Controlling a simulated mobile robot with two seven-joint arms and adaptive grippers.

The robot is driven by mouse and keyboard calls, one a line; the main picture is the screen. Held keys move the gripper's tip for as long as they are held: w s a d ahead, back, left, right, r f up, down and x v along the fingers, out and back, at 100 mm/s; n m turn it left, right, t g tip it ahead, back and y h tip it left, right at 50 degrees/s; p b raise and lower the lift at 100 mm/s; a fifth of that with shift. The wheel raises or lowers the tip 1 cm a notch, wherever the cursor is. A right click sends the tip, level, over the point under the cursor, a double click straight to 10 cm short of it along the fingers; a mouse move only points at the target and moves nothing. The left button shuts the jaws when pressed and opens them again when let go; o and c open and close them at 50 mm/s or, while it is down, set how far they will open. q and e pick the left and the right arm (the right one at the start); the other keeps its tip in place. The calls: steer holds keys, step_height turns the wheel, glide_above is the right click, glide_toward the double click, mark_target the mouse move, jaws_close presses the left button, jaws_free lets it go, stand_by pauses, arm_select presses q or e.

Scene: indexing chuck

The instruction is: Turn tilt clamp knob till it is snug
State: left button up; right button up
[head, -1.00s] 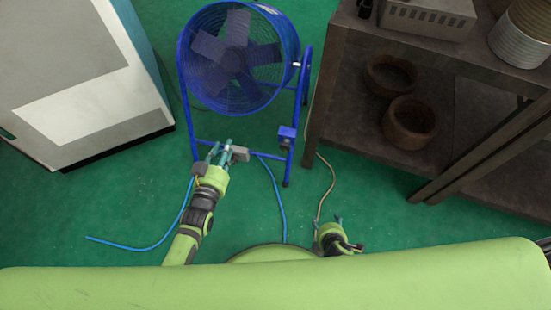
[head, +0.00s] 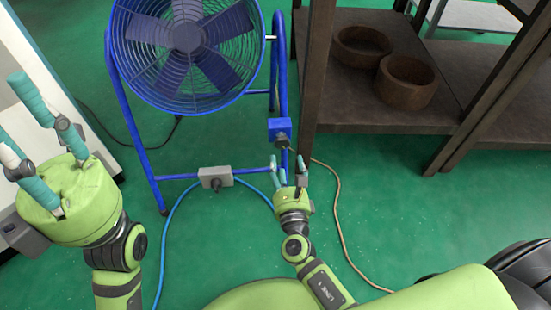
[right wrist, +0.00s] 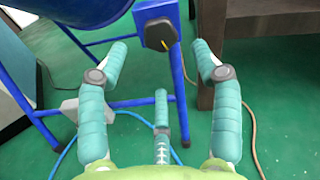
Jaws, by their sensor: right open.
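A blue fan (head: 187,40) stands on a blue tube frame (head: 134,125). A blue box (head: 279,128) on the frame's right leg carries a dark round knob (right wrist: 161,34) with a yellow mark, seen in the right wrist view. A small pale pin (head: 270,38) sits at the fan's right pivot; I cannot tell which part is the tilt clamp knob. My right gripper (head: 287,166) is open and empty, just below the blue box and apart from it. My left gripper (head: 10,108) has its fingers spread, empty, at the far left.
A grey box (head: 215,177) with a dark knob sits on the frame's lower bar. A blue cable (head: 172,212) and a tan cable (head: 340,215) lie on the green floor. A dark shelf (head: 420,115) with brown bowls stands close on the right. A pale cabinet (head: 55,95) is at left.

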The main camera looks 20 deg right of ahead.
mark_target(283, 145)
steer(key=shift+w+d+r+b, duration=0.1)
steer(key=shift+w+d+b, duration=0.15)
steer(key=shift+w, duration=0.9)
steer(key=shift+w+d+f+b, duration=0.1)
steer(key=shift+w+d+b, duration=0.15)
steer(key=shift+w, duration=0.95)
steer(key=shift+w+d+r+b, duration=0.15)
steer(key=shift+w+b, duration=0.15)
steer(key=shift+w, duration=0.85)
steer(key=c, duration=1.1)
